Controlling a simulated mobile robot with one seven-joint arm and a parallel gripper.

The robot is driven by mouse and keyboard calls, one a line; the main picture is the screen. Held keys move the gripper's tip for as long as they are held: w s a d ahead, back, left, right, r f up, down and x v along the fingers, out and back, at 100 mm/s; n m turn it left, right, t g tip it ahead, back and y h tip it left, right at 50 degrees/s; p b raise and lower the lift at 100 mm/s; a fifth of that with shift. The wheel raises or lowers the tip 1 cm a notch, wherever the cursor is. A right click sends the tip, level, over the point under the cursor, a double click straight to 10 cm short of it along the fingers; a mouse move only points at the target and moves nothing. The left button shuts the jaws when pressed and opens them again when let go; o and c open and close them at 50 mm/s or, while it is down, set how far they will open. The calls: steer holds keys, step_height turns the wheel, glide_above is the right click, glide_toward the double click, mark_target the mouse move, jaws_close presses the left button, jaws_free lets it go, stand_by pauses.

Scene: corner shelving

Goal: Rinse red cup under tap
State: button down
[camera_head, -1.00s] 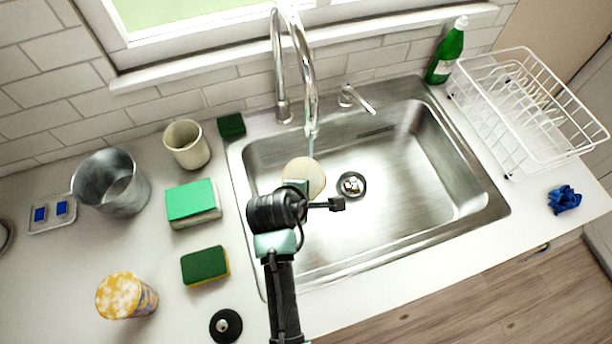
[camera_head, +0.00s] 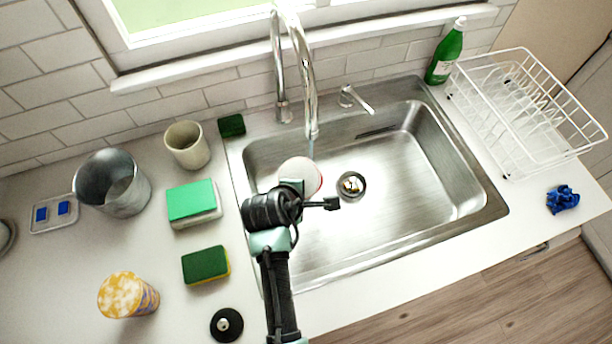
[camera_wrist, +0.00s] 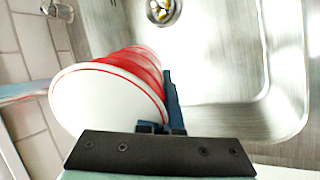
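The red cup (camera_head: 307,173) is tilted on its side over the left part of the sink (camera_head: 398,215), just below the tap's (camera_head: 311,95) outlet. In the wrist view the cup (camera_wrist: 140,68) shows red bands and a wide white end facing the camera. My gripper (camera_head: 291,187) is shut on the cup; one dark finger (camera_wrist: 171,100) lies along its right side, and the other finger is hidden. A thin water stream (camera_head: 311,148) falls from the tap beside or onto the cup; exact contact is unclear.
The tap lever (camera_head: 356,98) is right of the spout. Sponges (camera_head: 205,264), a beige cup (camera_head: 187,145), a metal bin (camera_head: 113,183) and a patterned tumbler (camera_head: 127,296) stand left. A green bottle (camera_head: 446,52), dish rack (camera_head: 525,112) and blue cloth (camera_head: 562,198) are right. The sink's right side is clear.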

steer(key=s+a+p, duration=0.3)
steer(key=s+a, duration=0.1)
steer(key=s, duration=0.3)
steer(key=shift+p, duration=0.4)
steer(key=shift+r, duration=0.1)
stand_by(1.1)
steer(key=s+a+r+p, duration=0.2)
steer(key=s+r+p, duration=0.2)
steer(key=p, duration=0.2)
steer(key=shift+s+a, duration=0.15)
steer(key=shift+f, duration=0.1)
stand_by(1.2)
